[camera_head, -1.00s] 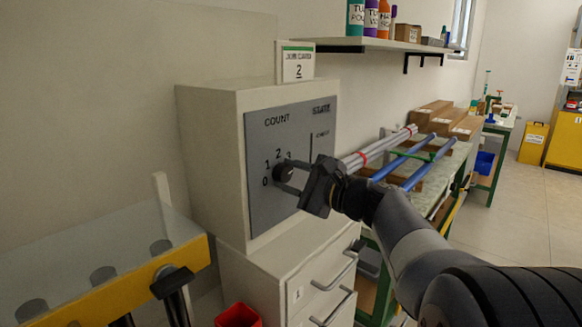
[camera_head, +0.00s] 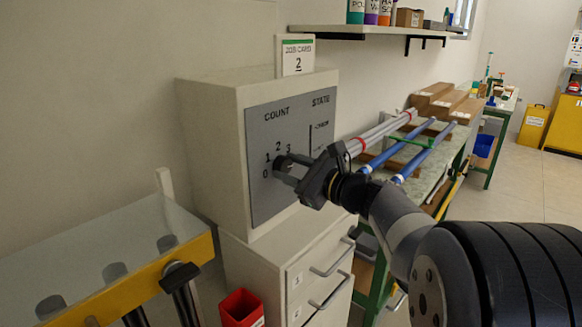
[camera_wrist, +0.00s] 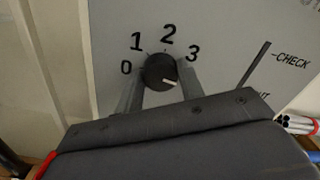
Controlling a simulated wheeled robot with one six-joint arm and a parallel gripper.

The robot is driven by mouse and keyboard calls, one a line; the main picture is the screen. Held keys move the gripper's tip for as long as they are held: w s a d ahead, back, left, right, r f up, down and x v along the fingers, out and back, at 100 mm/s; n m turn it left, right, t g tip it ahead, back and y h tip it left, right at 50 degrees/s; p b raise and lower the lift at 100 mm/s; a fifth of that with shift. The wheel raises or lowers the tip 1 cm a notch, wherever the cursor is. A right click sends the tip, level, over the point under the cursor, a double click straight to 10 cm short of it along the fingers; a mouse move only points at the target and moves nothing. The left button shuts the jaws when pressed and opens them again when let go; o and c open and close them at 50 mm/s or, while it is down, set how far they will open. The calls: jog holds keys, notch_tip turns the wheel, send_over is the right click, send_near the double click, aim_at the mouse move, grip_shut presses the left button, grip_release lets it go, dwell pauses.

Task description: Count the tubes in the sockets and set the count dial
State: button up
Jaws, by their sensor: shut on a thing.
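The dark round count dial (camera_head: 281,164) is on the grey panel (camera_head: 262,205), with numerals 0 to 3 around it. In the wrist view, the dial (camera_wrist: 159,70) has a white mark at its lower right, pointing at none of the numerals; 3 is the nearest. My gripper (camera_head: 288,172) is shut on the dial, one finger on each side; the fingers also show in the wrist view (camera_wrist: 160,88).
A job card (camera_head: 298,58) reading 2 stands on the cabinet. The STATE slot (camera_head: 311,138) is right of the dial. Drawers (camera_head: 315,275) and a red bin (camera_head: 240,308) are below. Blue and grey rods (camera_head: 412,150) lie on a bench behind my arm.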

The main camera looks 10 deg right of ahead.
jog(key=o, duration=1)
jog(key=shift+d, duration=0.1)
jog(key=v, duration=1)
jog(key=shift+s+d, duration=0.15)
jog(key=shift+s, duration=0.15)
jog(key=x, duration=1.1)
jog(key=shift+d, duration=0.1)
jog(key=shift+s, duration=0.15)
